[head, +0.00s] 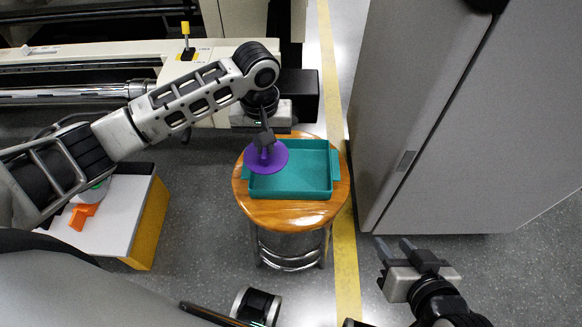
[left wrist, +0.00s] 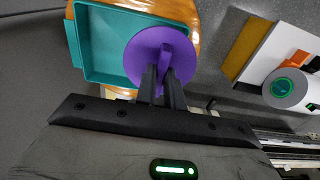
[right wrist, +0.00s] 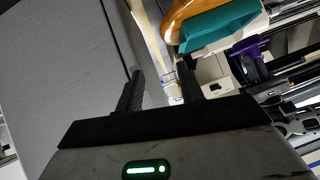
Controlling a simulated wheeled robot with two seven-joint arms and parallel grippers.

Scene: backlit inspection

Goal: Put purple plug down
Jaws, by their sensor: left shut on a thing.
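The purple plug (head: 268,156) is a round disc with an upright grip tab. My left gripper (head: 264,142) is shut on that tab, with the disc below the fingers. In the left wrist view the plug (left wrist: 150,50) sits between the fingertips (left wrist: 164,78) and overlaps the edge of a teal tray (left wrist: 105,55). The teal tray (head: 310,172) lies on a round wooden stool (head: 290,212) and looks empty where visible. Whether the disc touches the tray is unclear. My right gripper (head: 408,252) is open and empty, at the lower right, away from the stool.
A tall grey cabinet (head: 440,120) stands right of the stool, past a yellow floor line (head: 345,255). A white-topped box (head: 115,225) with an orange part (head: 82,215) is at left. A machine (head: 75,90) with rollers is behind.

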